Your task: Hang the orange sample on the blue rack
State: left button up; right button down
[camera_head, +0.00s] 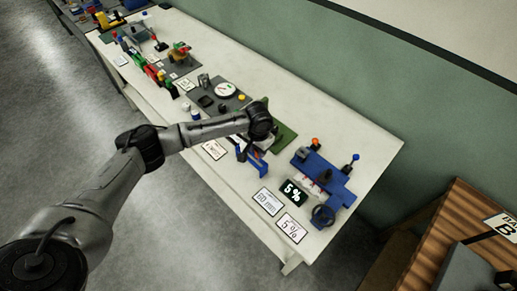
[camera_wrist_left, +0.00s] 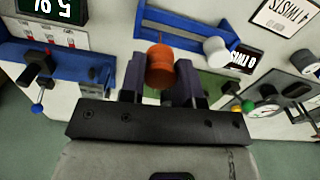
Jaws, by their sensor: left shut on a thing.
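The orange sample (camera_wrist_left: 160,68) is a short orange cylinder between the fingers of my left gripper (camera_wrist_left: 159,88) in the left wrist view. The gripper is shut on it. A thin orange piece rises from the sample across the blue rack (camera_wrist_left: 185,26); I cannot tell whether it touches the rack. A white cylinder (camera_wrist_left: 216,50) is at the rack's right part. In the head view my left gripper (camera_head: 258,138) is over the table beside the blue rack (camera_head: 250,157), and my wrist hides the sample. My right gripper is not in view.
The blue device (camera_head: 322,178) with knobs and a wheel stands right of the rack, with a 5 % display (camera_head: 293,191). A green mat (camera_head: 284,138) lies behind the gripper. A dial gauge (camera_head: 226,89) stands farther left. Printed cards (camera_head: 268,202) lie along the front edge.

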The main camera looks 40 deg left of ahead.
aim_at(259, 161)
pick_arm(q)
jog(key=shift+f, duration=0.2)
jog(key=shift+f, duration=0.8)
jog(key=shift+f+b, duration=0.55)
jog(key=shift+f, duration=1)
jog(key=o, duration=1)
jog(key=shift+c, duration=0.2)
notch_tip(259, 161, up, 14)
jog(key=shift+f+p, duration=0.15)
jog(key=shift+p, duration=0.65)
